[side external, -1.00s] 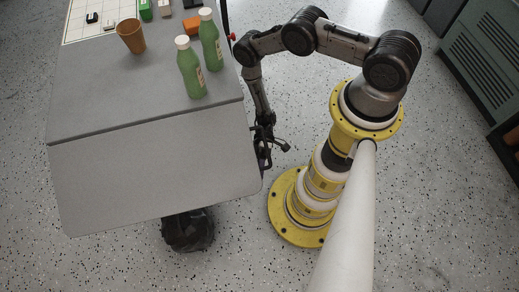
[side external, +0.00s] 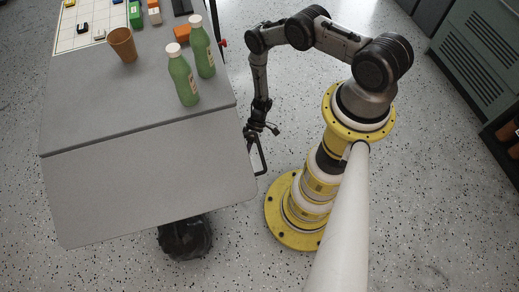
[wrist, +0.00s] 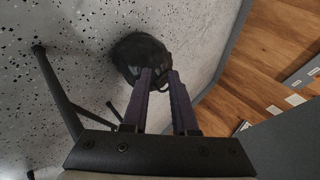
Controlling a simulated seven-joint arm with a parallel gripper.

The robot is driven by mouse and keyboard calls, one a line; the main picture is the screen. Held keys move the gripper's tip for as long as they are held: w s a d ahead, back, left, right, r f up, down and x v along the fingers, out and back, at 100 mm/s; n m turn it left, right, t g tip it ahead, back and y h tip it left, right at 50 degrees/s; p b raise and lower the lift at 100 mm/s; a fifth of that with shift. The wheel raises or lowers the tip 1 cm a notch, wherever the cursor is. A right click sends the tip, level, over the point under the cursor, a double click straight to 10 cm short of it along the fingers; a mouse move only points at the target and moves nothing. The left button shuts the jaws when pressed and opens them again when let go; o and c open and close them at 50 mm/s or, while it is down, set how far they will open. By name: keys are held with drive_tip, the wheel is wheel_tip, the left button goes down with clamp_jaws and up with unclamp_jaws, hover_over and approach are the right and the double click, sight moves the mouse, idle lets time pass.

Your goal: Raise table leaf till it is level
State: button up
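The table leaf (side external: 150,180) is a grey panel along the near edge of the grey table (side external: 80,110). In the side external view it slopes down from the seam, not level. My gripper (side external: 262,128) is beside the table's right side, close to the seam and apart from the leaf's free edge. A black bent bar (side external: 257,160) shows just below my gripper, by the leaf's right edge; I cannot tell whether they touch. The leaf's underside is hidden in the side external view.
Two green bottles (side external: 183,78) and a brown cup (side external: 122,45) stand on the tabletop near the seam. A whiteboard-like sheet (side external: 70,35) with small blocks lies behind. A black bag (side external: 185,238) is on the floor under the leaf.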

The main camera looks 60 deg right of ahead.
drive_tip(key=d+f+m+h, duration=0.3)
drive_tip(key=d+h, duration=0.1)
drive_tip(key=d, duration=0.4)
drive_tip(key=d+f+m+h, duration=0.3)
drive_tip(key=d+m+h, duration=0.1)
drive_tip(key=d, duration=0.4)
drive_tip(key=s+d+r+m+g+h, duration=0.1)
drive_tip(key=s+d+r+m+g, duration=0.15)
drive_tip(key=s, duration=0.25)
drive_tip(key=s+d+r+m+g+h, duration=0.1)
drive_tip(key=s+d+r+m+g, duration=0.1)
drive_tip(key=s+r+m+g, duration=0.3)
drive_tip(key=s+a+r+m+g+y, duration=0.2)
drive_tip(key=s+a+r+y, duration=0.15)
drive_tip(key=s, duration=0.25)
drive_tip(key=m+t+y, duration=0.6)
drive_tip(key=m+y, duration=0.7)
drive_tip(key=y, duration=0.2)
approach(260, 150)
drive_tip(key=shift+n+g+h, duration=0.25)
drive_tip(key=x, duration=1)
drive_tip(key=shift+w+f, duration=0.1)
drive_tip(key=shift+w, duration=0.1)
